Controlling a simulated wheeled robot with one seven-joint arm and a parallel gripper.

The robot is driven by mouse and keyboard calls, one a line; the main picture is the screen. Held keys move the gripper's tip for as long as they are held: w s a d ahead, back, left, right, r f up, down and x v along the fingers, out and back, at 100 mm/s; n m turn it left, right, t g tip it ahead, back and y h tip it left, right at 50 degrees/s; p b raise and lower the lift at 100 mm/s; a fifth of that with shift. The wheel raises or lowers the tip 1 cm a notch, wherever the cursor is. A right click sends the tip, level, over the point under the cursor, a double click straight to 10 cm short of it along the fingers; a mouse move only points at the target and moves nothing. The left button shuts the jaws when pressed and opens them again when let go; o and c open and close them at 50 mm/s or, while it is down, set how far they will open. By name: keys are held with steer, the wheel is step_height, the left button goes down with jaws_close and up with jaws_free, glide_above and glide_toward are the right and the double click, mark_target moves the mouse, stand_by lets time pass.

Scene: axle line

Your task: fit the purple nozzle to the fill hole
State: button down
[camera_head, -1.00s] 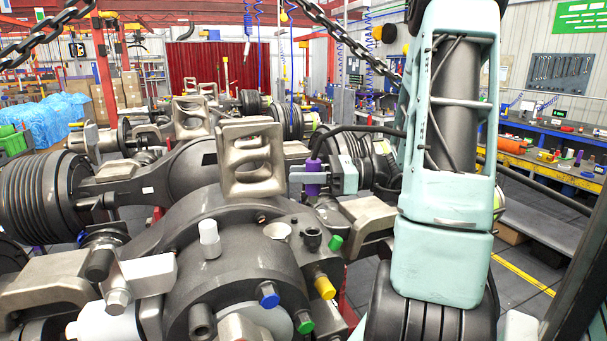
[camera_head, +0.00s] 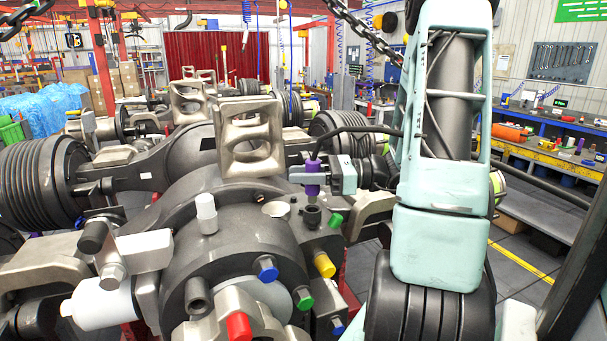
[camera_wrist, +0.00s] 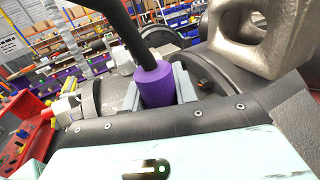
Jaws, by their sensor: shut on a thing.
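The purple nozzle (camera_head: 313,183), with a black hose from its top, is held upright in my gripper (camera_head: 313,177). In the wrist view the grey fingers of my gripper (camera_wrist: 158,90) close on both sides of the nozzle (camera_wrist: 157,84). Just below the nozzle in the head view is a dark, round, open-topped fitting (camera_head: 312,216) on the axle housing, which looks like the fill hole. A small gap shows between nozzle tip and fitting; depth alignment is hard to judge. The wrist view hides the nozzle tip and the fitting.
The axle housing (camera_head: 232,250) carries a white plug (camera_head: 207,212), a green plug (camera_head: 335,221), a yellow plug (camera_head: 324,264) and a blue plug (camera_head: 266,268). A tall metal bracket (camera_head: 250,170) stands close left of the nozzle. A workbench (camera_head: 550,155) is at right.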

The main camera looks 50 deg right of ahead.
steer(key=shift+f, duration=0.2)
steer(key=shift+f+b, duration=1.2)
steer(key=shift+f, duration=0.55)
steer(key=c, duration=1)
jaws_free()
steer(key=shift+c, duration=0.2)
steer(key=b+v, duration=0.5)
steer(key=v, duration=1.2)
steer(key=shift+s+b, duration=0.25)
steer(key=shift+b, duration=0.15)
steer(key=shift+s+d, duration=0.1)
